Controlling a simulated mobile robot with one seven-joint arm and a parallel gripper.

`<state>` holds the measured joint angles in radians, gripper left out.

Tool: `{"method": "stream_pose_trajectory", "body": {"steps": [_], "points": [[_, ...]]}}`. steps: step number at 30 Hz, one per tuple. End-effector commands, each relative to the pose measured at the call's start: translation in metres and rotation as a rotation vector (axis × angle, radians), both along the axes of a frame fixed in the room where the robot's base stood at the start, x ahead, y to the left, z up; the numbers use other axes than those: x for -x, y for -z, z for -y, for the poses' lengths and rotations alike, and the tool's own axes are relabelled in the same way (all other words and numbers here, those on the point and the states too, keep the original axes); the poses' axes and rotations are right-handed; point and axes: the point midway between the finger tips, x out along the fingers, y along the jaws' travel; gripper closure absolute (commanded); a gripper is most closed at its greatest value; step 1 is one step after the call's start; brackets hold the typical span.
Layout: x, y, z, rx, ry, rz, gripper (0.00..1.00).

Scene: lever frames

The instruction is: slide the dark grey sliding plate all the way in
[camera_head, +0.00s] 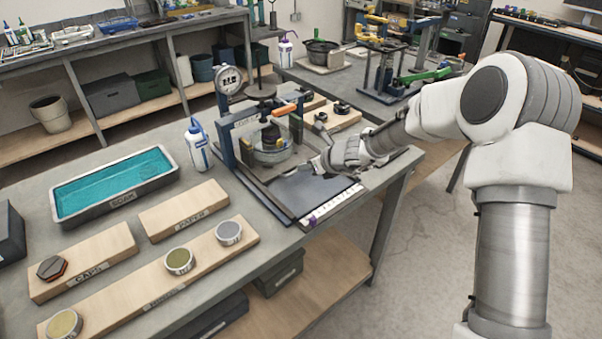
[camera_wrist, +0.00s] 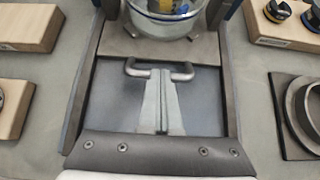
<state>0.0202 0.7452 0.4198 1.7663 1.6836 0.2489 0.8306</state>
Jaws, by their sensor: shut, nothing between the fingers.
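The dark grey sliding plate (camera_head: 308,188) lies flat at the front of the press frame, partly under my arm. In the wrist view the plate (camera_wrist: 112,98) sits between two dark side rails, with a grey bar handle (camera_wrist: 183,73) near its far edge. My gripper (camera_wrist: 160,76) is shut and empty, pointing at the handle from the near side. Its fingertips meet or overlap the bar; I cannot tell if they touch it. In the head view my gripper (camera_head: 318,165) is low over the plate. The handle is hard to make out there.
A clear-sided pot (camera_head: 270,148) stands in the frame (camera_head: 228,142) just beyond the plate. A white scale strip (camera_head: 332,203) lies along the front. A white-and-blue bottle (camera_head: 197,146), teal tray (camera_head: 60,212) and wooden boards are left. A dark ring block (camera_wrist: 290,115) is right.

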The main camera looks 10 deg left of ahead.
Motion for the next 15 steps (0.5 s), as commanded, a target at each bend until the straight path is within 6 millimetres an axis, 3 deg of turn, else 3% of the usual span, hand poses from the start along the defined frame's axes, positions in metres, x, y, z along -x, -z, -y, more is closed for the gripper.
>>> {"method": "stream_pose_trajectory", "body": {"steps": [15], "points": [[-0.014,-0.001,-0.019,-0.001,-0.002,-0.001,1.00]]}}
